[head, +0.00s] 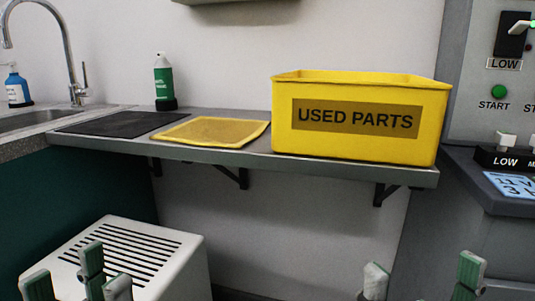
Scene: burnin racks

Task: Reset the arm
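My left gripper (78,280) shows at the bottom left of the head view, with its green-tipped fingers pointing up and spread apart. It is in front of a white slotted box, and nothing shows between the fingers. My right gripper (422,277) shows at the bottom right, below the shelf. Two of its fingertips are wide apart, one pale grey-green and one green, with nothing between them. The lower parts of both grippers are cut off by the frame's bottom edge.
A grey wall shelf (258,160) holds a yellow USED PARTS bin (362,148), a yellow cloth (213,131), a black mat (120,123) and a green bottle (164,82). The white slotted box (180,262) stands below. A control panel (487,85) is at right, a sink (25,120) at left.

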